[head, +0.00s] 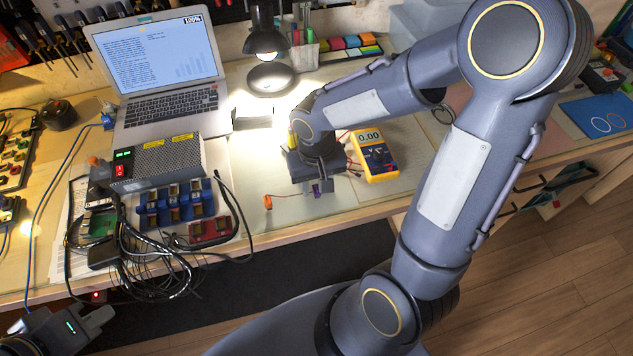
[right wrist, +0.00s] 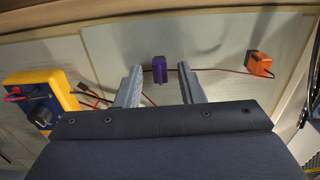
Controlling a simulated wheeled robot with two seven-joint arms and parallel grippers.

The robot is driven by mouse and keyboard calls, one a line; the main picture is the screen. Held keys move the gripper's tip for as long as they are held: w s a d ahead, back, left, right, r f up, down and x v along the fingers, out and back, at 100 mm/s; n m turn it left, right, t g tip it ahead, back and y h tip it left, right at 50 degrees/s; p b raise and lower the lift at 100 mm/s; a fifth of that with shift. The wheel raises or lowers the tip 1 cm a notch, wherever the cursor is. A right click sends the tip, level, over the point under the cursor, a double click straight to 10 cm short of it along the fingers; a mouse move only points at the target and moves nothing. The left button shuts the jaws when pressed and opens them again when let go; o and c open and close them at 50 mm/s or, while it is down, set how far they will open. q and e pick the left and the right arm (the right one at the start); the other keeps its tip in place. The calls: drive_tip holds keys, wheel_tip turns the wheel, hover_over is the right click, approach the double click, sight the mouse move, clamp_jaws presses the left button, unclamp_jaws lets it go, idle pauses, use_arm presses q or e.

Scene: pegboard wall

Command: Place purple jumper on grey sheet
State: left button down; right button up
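The small purple jumper (right wrist: 159,69) shows in the right wrist view between the tips of my right gripper (right wrist: 159,80), with a gap on both sides. The gripper is open and its fingers do not touch the jumper. In the head view the purple jumper (head: 317,189) peeks out below my right gripper (head: 316,182), whose fingers are mostly hidden. A pale grey sheet (head: 247,185) lies on the bench around there; I cannot tell if it is the task's grey sheet. My left gripper (head: 97,322) is at the lower left, away from the bench, and looks open.
A red wire runs by the jumper to an orange clip (head: 268,202). A yellow multimeter (head: 374,155) stands close on the right. Blue terminal blocks (head: 177,205), tangled black cables (head: 150,262) and a power supply (head: 158,162) crowd the left. A lamp (head: 265,45) and laptop (head: 165,75) stand behind.

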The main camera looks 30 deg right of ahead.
sight(317, 187)
wheel_tip(317, 187, up, 12)
drive_tip(key=p, duration=0.2)
drive_tip(key=s+r+t+y, duration=0.1)
drive_tip(key=s+t+y, duration=0.1)
drive_tip(key=s, duration=0.4)
drive_tip(key=s+a+r+n+t+y, duration=0.1)
drive_tip(key=s+t, duration=0.2)
drive_tip(key=s, duration=0.2)
drive_tip(key=shift+s+r+t+y, duration=0.3)
drive_tip(key=shift+s+r+y, duration=0.05)
drive_tip(key=shift+s+y, duration=0.05)
wheel_tip(317, 187, up, 4)
drive_tip(key=p, duration=0.3)
drive_tip(key=shift+f+p, duration=0.1)
drive_tip(key=shift+p, duration=0.2)
